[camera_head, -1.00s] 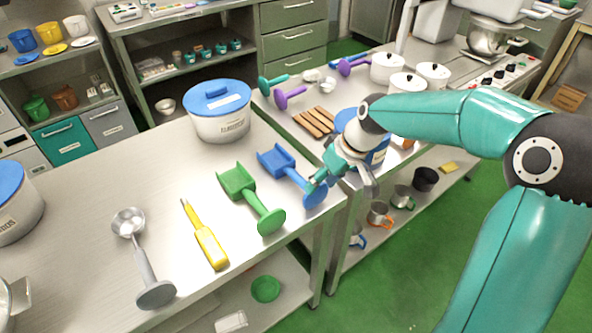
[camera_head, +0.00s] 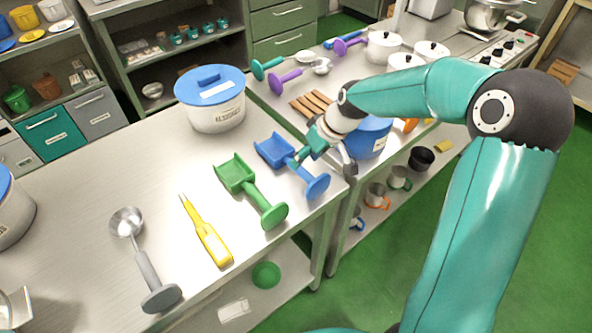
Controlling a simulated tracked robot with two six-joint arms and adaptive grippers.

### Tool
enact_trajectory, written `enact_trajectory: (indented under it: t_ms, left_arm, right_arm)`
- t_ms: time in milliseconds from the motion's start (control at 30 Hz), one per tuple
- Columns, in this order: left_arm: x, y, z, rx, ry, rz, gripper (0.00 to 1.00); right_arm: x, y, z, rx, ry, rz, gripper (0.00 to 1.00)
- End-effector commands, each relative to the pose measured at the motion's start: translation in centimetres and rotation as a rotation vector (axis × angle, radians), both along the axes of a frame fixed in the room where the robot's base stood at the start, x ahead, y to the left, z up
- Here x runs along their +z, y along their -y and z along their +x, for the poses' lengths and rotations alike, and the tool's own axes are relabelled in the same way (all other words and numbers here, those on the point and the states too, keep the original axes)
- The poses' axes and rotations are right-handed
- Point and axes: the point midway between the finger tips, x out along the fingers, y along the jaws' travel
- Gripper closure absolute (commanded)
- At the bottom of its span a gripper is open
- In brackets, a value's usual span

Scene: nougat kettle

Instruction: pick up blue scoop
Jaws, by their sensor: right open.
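The blue scoop (camera_head: 270,150) lies near the right edge of the left steel table, its pan toward the back left and its round handle end (camera_head: 318,186) toward the front right. My right gripper (camera_head: 326,163) is open, with nothing between its fingers. One finger is close to the scoop's handle in the picture, the other is to the right near the table's edge. I cannot tell whether the near finger touches the handle. My left gripper is not in view.
A green scoop (camera_head: 238,175) lies just left of the blue one, then a yellow tool (camera_head: 207,232) and a grey ladle (camera_head: 148,268). A white bin with a blue lid (camera_head: 215,115) stands behind. A gap separates this table from the right one.

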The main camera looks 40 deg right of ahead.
Motion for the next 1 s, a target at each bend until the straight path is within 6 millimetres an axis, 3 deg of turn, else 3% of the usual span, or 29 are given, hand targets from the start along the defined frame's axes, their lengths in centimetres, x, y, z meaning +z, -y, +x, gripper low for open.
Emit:
enact_trajectory:
  t_ms: [267,533,800,833,1000]
  left_arm:
    - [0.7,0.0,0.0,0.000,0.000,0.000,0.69]
    - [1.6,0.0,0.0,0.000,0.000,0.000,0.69]
    - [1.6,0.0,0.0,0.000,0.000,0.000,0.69]
    - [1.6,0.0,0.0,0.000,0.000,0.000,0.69]
    - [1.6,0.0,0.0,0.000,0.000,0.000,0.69]
  right_arm:
    - [-1.7,-0.5,0.5,-0.001,-0.004,0.001,0.45]
    - [-4.9,-1.3,1.7,-0.002,-0.003,0.001,0.45]
    - [-5.3,-1.3,1.9,-0.004,0.000,-0.001,0.45]
    - [-5.3,-1.3,1.9,-0.004,0.000,-0.001,0.47]
    - [-5.3,-1.4,1.9,-0.004,0.000,-0.001,0.75]
